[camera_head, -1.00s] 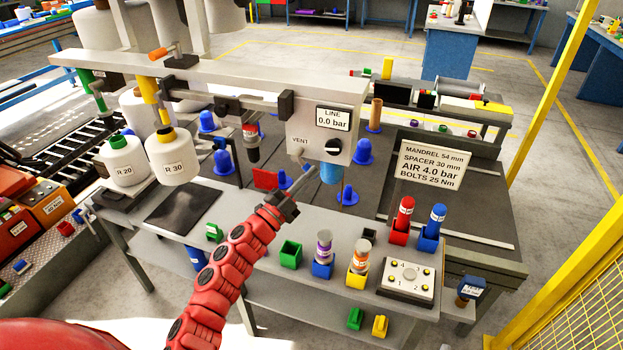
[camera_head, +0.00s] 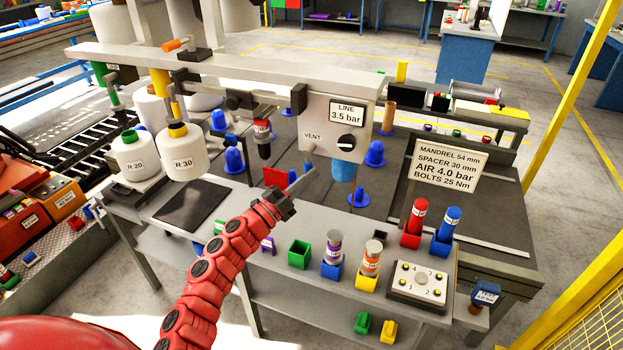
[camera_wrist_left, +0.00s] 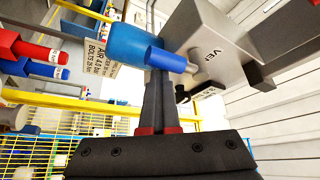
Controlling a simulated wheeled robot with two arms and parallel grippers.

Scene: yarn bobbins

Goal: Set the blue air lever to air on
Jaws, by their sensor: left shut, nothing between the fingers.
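My left gripper (camera_head: 287,196) is shut and empty, below and in front of the grey valve box (camera_head: 327,125) with the VENT label. The box's LINE display (camera_head: 346,114) reads 3.5 bar. In the left wrist view, the shut fingers (camera_wrist_left: 160,82) point up at a blue lever (camera_wrist_left: 164,58) on a grey stub beside the VENT lettering. I cannot tell whether the fingertips touch it. In the head view the lever is not clearly made out. A blue bowl (camera_head: 343,172) hangs under the box. A sign (camera_head: 447,163) reads AIR 4.0 bar. My right gripper is not in view.
Colored holders with tubes and a numbered button panel (camera_head: 421,285) stand at the bench front. Blue cones (camera_head: 375,154) stand behind. A dark pad (camera_head: 193,205) lies left.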

